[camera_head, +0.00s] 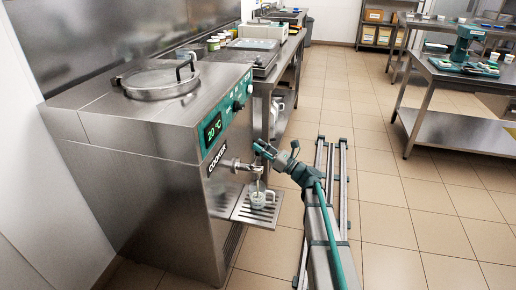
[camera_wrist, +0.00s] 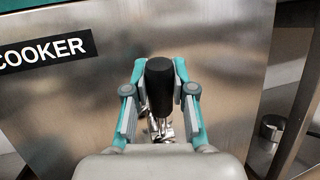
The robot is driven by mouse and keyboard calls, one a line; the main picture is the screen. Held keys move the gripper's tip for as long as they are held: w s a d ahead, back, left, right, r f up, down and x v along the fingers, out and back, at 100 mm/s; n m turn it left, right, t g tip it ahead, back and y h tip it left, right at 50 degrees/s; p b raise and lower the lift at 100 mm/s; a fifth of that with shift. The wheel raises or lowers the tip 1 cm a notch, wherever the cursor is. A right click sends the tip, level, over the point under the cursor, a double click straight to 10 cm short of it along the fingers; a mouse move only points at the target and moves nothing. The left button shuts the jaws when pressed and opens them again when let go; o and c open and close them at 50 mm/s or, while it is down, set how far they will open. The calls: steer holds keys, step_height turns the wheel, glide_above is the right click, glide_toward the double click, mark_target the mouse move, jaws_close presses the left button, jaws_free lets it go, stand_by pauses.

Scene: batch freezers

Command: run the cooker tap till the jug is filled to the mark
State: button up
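The cooker (camera_head: 160,135) stands at left, its panel reading 20 °C. Its metal tap (camera_head: 240,166) sticks out over a slatted drip tray (camera_head: 243,211). The jug (camera_head: 258,199), small and clear with a handle at right, stands upright on the tray under the spout. A thin line shows between spout and jug; the fill level and mark are too small to read. My gripper (camera_head: 262,149) is at the tap. In the wrist view its fingertips (camera_wrist: 160,72) close on both sides of the black tap handle (camera_wrist: 160,85). The spout and jug's rim are hidden there.
A round lid (camera_head: 160,80) with a handle tops the cooker. A counter (camera_head: 285,70) with several tubs runs behind it. A steel table (camera_head: 450,125) with a teal machine (camera_head: 467,42) stands at right.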

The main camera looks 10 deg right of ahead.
steer(key=o, duration=0.4)
steer(key=shift+o, duration=0.2)
steer(key=v, duration=1.2)
